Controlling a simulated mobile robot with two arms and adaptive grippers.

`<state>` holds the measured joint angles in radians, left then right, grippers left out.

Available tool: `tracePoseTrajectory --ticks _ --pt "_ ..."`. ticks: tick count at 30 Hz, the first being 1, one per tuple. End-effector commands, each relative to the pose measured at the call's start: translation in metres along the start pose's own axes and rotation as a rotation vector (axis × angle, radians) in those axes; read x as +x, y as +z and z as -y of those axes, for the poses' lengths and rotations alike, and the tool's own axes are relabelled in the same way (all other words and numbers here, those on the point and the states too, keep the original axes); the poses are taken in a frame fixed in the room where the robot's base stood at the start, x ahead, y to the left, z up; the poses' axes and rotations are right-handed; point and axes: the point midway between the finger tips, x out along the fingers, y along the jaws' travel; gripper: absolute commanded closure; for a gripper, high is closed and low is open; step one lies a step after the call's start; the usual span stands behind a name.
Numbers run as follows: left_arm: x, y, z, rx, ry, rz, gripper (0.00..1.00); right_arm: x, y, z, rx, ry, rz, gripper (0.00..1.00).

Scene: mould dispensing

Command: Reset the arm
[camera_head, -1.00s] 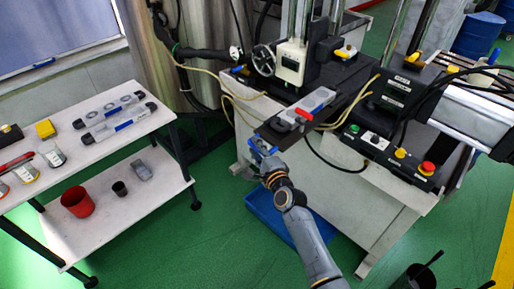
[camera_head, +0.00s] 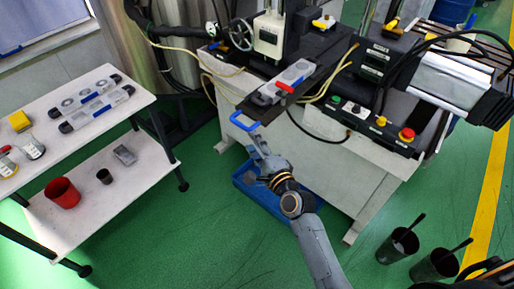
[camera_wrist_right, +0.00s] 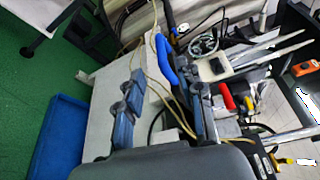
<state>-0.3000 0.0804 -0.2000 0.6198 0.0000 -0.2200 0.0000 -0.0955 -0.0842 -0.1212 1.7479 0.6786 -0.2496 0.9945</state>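My right gripper (camera_head: 258,147) points up towards the press from the front. In the right wrist view its fingers (camera_wrist_right: 165,110) are spread with a gap between them and nothing held. A blue handle (camera_head: 244,120) at the front end of the dark plate lies just beyond the fingertips; it also shows in the wrist view (camera_wrist_right: 164,60). The gripper looks apart from it. A grey mould (camera_head: 297,73) with a red part (camera_head: 284,87) lies on the dark plate (camera_head: 313,88). My left gripper is not in view.
A white two-tier table (camera_head: 100,139) at left holds more grey moulds, with a red cup (camera_head: 62,193) below. A blue bin (camera_head: 258,196) stands on the floor under my right arm. Black containers (camera_head: 398,246) with sticks stand at lower right. Green floor is free between table and machine.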

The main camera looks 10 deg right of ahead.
Motion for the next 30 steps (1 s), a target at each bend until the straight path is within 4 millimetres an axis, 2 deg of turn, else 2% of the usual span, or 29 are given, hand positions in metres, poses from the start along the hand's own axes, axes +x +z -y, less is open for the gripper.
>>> tracePoseTrajectory --ticks 6,23,26,29,30 --pt "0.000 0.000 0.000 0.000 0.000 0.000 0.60 -0.016 0.000 0.000 0.000 0.001 0.001 0.63" --pt "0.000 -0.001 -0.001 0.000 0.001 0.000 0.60 -0.017 0.000 -0.004 -0.007 0.008 0.000 0.63" --pt "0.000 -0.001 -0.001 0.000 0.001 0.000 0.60 -0.018 -0.004 -0.029 -0.055 0.057 -0.006 0.63" --pt "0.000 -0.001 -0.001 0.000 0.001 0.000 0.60 -0.024 -0.011 -0.082 -0.166 0.162 -0.010 0.63" --pt "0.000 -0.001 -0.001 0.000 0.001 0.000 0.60 -0.029 -0.015 -0.109 -0.225 0.217 -0.008 0.63"
